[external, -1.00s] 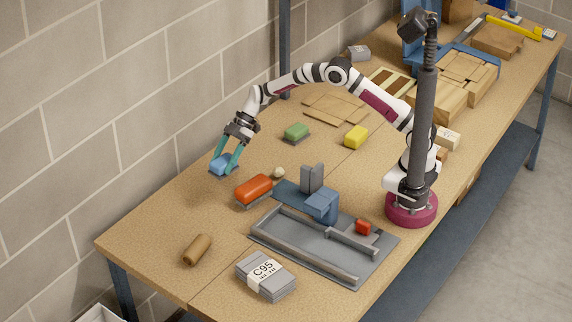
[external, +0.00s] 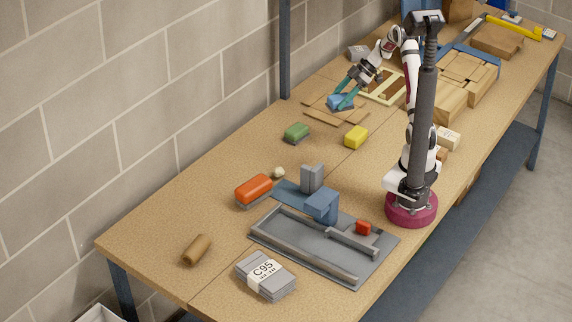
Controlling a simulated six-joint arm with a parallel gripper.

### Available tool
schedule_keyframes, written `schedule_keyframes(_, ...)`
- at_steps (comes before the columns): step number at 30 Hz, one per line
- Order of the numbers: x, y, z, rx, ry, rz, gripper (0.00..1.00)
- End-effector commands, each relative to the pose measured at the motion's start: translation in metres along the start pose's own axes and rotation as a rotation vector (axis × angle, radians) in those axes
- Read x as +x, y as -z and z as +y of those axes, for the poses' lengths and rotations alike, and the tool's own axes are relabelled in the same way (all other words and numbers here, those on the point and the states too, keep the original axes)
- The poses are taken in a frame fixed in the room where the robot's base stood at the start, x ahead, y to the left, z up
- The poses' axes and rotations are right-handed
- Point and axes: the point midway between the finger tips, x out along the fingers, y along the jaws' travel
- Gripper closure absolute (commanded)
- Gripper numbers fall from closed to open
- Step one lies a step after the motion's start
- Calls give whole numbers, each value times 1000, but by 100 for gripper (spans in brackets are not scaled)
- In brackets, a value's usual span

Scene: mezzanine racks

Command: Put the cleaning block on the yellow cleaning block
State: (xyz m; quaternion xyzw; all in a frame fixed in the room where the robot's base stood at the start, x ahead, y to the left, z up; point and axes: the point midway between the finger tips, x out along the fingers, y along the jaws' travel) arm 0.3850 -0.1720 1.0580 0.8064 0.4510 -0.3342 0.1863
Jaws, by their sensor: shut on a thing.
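My gripper (external: 345,97) has teal fingers and is shut on a blue cleaning block (external: 338,103). The block appears over the flat cardboard pieces; its height above them is hard to tell. The yellow cleaning block (external: 356,136) lies on the table, nearer the camera and a little right of the held block, apart from it. Its top is bare. The fingers cover part of the blue block.
A green block (external: 296,132) lies left of the yellow one. An orange-red block (external: 253,188) and a small pale ball (external: 279,172) lie nearer the front. The flat cardboard (external: 325,117) is behind. A metal vise-like fixture (external: 320,205) stands in front. Table around the yellow block is clear.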

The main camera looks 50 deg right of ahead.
Motion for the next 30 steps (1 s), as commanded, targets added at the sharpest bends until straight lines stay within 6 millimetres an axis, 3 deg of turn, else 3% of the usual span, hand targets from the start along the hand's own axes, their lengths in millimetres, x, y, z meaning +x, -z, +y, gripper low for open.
schedule_keyframes(1,-27,-22,-11,34,-34,0,92)
schedule_keyframes(3,-58,-46,-30,71,-70,1,92)
schedule_keyframes(6,-91,-72,-57,116,-114,1,92)
schedule_keyframes(9,-111,-87,-78,146,-145,0,92)
schedule_keyframes(12,-118,-93,-89,162,-159,2,92)
schedule_keyframes(14,-111,-93,-88,162,-160,1,92)
schedule_keyframes(22,-28,-78,-48,163,-157,1,92)
schedule_keyframes(27,-1,-75,-34,164,-161,0,92)
schedule_keyframes(30,14,-87,-33,168,-160,1,92)
